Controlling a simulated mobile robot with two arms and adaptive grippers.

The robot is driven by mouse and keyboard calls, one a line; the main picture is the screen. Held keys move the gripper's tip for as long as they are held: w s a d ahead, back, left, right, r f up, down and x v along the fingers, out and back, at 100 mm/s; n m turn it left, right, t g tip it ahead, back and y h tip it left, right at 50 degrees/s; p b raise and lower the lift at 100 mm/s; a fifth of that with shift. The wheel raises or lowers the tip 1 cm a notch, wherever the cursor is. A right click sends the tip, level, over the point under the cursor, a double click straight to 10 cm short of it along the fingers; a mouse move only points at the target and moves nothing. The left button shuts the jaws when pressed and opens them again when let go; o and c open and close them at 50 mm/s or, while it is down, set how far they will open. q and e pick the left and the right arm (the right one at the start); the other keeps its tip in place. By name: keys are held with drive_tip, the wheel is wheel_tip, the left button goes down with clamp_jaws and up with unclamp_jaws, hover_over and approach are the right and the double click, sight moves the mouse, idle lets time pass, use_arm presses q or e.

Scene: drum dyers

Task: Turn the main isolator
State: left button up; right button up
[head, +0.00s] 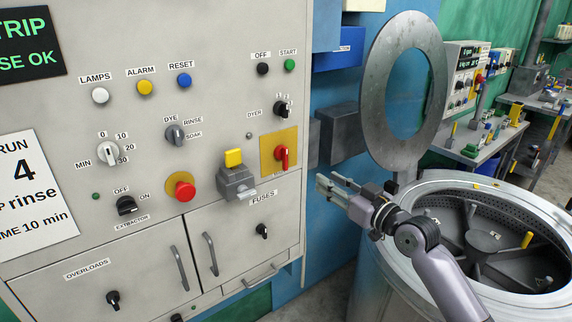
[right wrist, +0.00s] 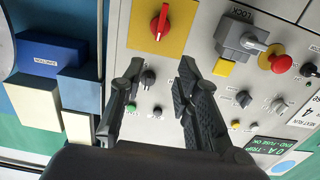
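The main isolator appears to be the red rotary handle (head: 281,154) on a yellow plate (head: 268,158) at the panel's right side; its label is not readable. Its grip looks roughly upright. The red handle (right wrist: 160,22) also shows at the top of the right wrist view, where the panel appears upside down. My right gripper (head: 331,184) is to the right of the handle and a little lower, apart from it. In the right wrist view its two fingers (right wrist: 160,72) are spread with nothing between them. My left gripper is not in view.
A grey lock box (head: 236,183) with a yellow tab and a red mushroom button (head: 181,187) are left of the handle. A drum (head: 480,240) with a raised ring lid (head: 432,70) stands at the right. Door handles (head: 210,254) project from the lower panel.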

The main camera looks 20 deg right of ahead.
drive_tip(key=p, duration=0.2)
approach(287, 155)
drive_tip(key=p+x, duration=0.1)
drive_tip(key=x, duration=0.6)
drive_tip(key=shift+r+p, duration=0.15)
drive_tip(key=shift+p, duration=0.15)
drive_tip(key=shift+w+a, duration=0.25)
drive_tip(key=shift+w, duration=0.3)
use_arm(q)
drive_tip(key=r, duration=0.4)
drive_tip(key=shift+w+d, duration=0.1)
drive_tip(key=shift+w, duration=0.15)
use_arm(e)
drive_tip(key=shift+w, duration=0.15)
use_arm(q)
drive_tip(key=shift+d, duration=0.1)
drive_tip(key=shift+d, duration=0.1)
use_arm(e)
drive_tip(key=shift+c, duration=0.4)
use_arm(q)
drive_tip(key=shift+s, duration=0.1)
use_arm(e)
clamp_jaws()
